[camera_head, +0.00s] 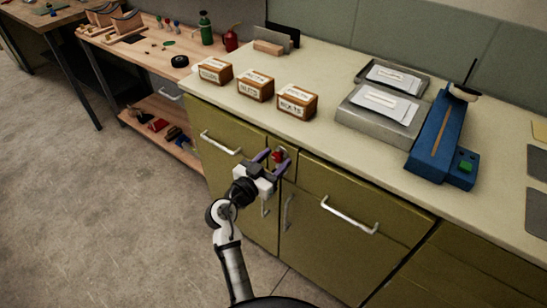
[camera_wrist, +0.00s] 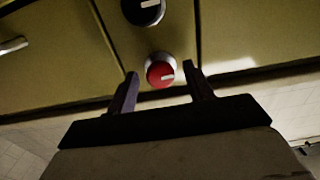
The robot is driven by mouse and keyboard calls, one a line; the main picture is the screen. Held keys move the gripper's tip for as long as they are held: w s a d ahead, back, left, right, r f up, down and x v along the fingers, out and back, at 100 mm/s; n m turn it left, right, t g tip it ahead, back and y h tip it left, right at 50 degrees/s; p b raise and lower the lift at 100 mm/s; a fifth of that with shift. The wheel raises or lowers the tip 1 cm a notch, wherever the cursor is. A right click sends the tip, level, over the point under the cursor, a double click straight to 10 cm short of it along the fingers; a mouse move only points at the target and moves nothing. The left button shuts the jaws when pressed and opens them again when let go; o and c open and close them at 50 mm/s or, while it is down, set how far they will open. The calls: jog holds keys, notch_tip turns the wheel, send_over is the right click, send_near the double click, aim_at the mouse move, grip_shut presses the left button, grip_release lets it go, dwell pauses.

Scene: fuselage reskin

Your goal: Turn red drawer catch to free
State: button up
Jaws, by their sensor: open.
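The red drawer catch (camera_wrist: 160,74) is a round red knob with a pale mark on its face, on the narrow panel between two olive drawers. In the wrist view the mark runs nearly level, tilted slightly. In the head view the red catch (camera_head: 278,156) shows between my fingers. My gripper (camera_wrist: 163,82) is open, one finger on each side of the knob, with a visible gap to both. It also shows in the head view (camera_head: 272,157). Whether the fingertips reach past the knob's face I cannot tell.
A black knob (camera_wrist: 143,10) with a pale mark sits just above the red one. Drawer handles (camera_head: 350,215) (camera_head: 220,143) stick out on both sides. Small labelled boxes (camera_head: 297,101) stand on the counter (camera_head: 325,145) above. The floor (camera_head: 110,220) at left is clear.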

jog(key=c, duration=1)
jog(key=shift+o, duration=0.2)
jog(key=n, duration=0.4)
jog(key=shift+n, duration=0.4)
jog(key=n, duration=0.4)
jog(key=shift+n+p, duration=0.3)
jog(key=shift+p, duration=0.1)
jog(key=n+p, duration=0.2)
jog(key=n, duration=0.2)
jog(key=shift+r, duration=0.15)
jog(key=shift+n+p, duration=1.2)
jog(key=shift+n, duration=1.1)
